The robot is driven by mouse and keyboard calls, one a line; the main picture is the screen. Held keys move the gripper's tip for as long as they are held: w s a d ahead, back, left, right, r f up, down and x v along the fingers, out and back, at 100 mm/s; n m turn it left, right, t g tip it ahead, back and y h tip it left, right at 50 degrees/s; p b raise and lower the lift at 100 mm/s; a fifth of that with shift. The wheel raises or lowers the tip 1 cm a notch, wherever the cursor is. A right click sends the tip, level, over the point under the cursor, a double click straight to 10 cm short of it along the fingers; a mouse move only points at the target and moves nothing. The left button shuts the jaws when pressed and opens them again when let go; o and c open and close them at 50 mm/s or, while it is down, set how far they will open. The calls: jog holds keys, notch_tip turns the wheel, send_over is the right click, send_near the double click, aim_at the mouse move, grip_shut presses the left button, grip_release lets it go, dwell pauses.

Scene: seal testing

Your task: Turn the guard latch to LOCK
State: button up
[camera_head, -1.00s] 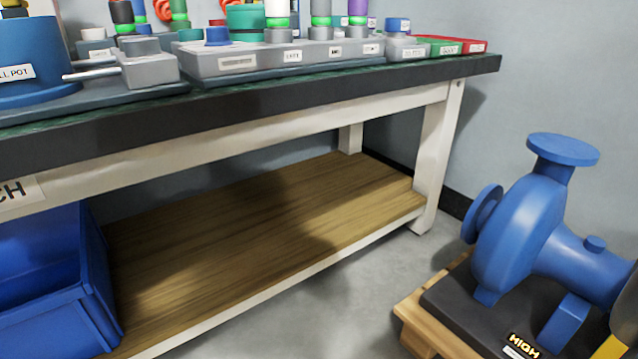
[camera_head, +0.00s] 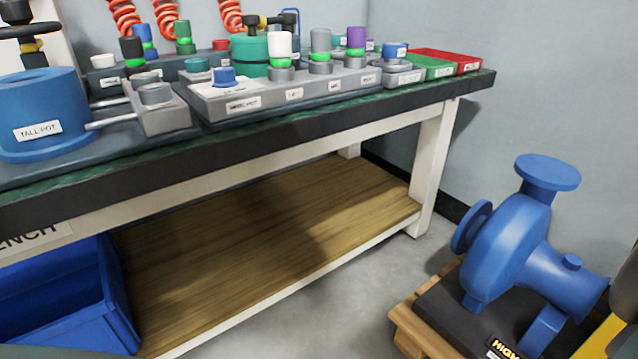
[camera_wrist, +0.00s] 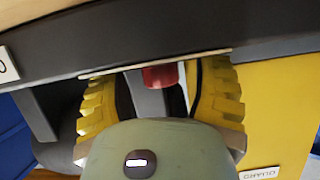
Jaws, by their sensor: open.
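A short red part (camera_wrist: 160,77) and a grey bar show between the fingers. I cannot tell whether the fingers touch them, or whether the red part belongs to the guard latch. A yellow panel (camera_wrist: 275,110) stands at the right with a small white label (camera_wrist: 259,173) that I cannot read with certainty. No guard latch or LOCK mark can be made out in either view. The grey-green palm hides the lower middle of the wrist view.
A dark beam (camera_wrist: 130,38) crosses above the fingers. In the head view, the workbench (camera_head: 300,125) carries a blue tall pot (camera_head: 40,105) and a grey block (camera_head: 220,104) with several coloured plugs. A blue pump (camera_head: 515,245) stands on a pallet at right. Floor between is clear.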

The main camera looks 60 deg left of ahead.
jog(key=a+p+v, duration=0.1)
jog(key=p+v, duration=0.8)
jog(key=v, duration=0.6)
jog(key=w+a+r+t+p, duration=0.1)
jog(key=w+a+r+p, duration=0.1)
jog(key=r+p, duration=0.3)
jog(key=w+a+r+n+t+y+p, duration=0.1)
jog(key=w+a+r+p, duration=0.1)
jog(key=r+p, duration=0.4)
jog(key=w+a+r+n+t+y+p, duration=0.1)
jog(key=w+a+r+p, duration=0.2)
jog(key=r, duration=1)
jog(key=w+p, duration=0.1)
jog(key=p, duration=0.2)
jog(key=shift+r, duration=0.35)
jog(key=shift+o, duration=0.4)
jog(key=shift+s, duration=0.1)
